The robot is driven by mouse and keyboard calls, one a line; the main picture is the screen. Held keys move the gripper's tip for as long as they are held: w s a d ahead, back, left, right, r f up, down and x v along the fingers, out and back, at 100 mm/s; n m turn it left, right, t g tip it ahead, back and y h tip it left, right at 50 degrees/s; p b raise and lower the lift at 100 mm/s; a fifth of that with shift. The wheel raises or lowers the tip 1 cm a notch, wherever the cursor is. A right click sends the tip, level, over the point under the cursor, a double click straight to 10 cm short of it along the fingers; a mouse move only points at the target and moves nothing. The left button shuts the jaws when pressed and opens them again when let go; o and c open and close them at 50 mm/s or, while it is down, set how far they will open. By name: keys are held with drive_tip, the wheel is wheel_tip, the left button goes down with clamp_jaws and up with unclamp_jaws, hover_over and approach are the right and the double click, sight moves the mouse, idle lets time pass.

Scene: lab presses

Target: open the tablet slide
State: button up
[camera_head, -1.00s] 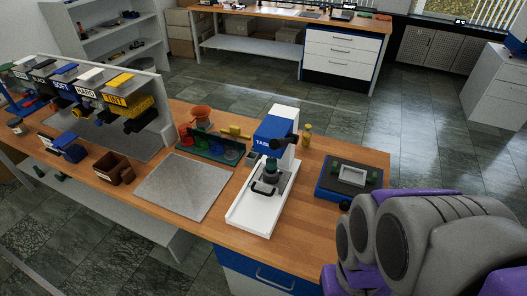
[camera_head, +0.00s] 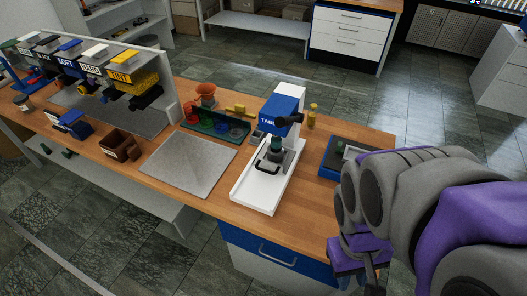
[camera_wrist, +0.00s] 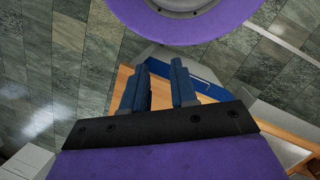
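A blue scale (camera_head: 328,168) right of the press is partly covered by my arm. A grey mat (camera_head: 188,165) lies left of it. A green rack of coloured cups (camera_head: 215,125) and a yellow bottle (camera_head: 312,115) stand nearby. A drawer (camera_head: 275,252) is below the bench.

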drive_tip(key=shift+o, duration=0.3)
drive_tip(key=w+d+n+g+h, duration=0.1)
drive_tip(key=w+d+n+h, duration=0.2)
drive_tip(key=w+d+n, duration=0.1)
drive_tip(key=shift+w+d+f+n+h+p, duration=0.15)
drive_tip(key=shift+w+f+n+h+p, duration=0.25)
drive_tip(key=shift+w+f+n, duration=0.15)
drive_tip(key=w+f+n+t+h+p, duration=0.1)
drive_tip(key=w+n+t+h, duration=0.2)
drive_tip(key=w+n+h, duration=0.7)
drive_tip(key=w+a+f+n+t+y+p, duration=0.1)
drive_tip(key=w+a+f+n+t, duration=0.2)
drive_tip(key=w+n, duration=0.35)
drive_tip(key=w+a+f+n+t, duration=0.1)
drive_tip(key=w+a+n+t, duration=0.2)
drive_tip(key=w+a+n, duration=0.3)
drive_tip(key=n+t+y+p, duration=0.2)
drive_tip(key=n+t+y, duration=0.65)
drive_tip(key=n, duration=1.15)
approach(260, 169)
drive_tip(key=x, duration=0.3)
drive_tip(key=b+x, duration=0.1)
drive_tip(key=x, duration=0.3)
drive_tip(key=b+x, duration=0.1)
drive_tip(key=x, duration=0.2)
drive_tip(key=shift+w+f, duration=0.2)
drive_tip(key=shift+f, duration=0.15)
drive_tip(key=shift+c, duration=0.4)
clamp_jaws()
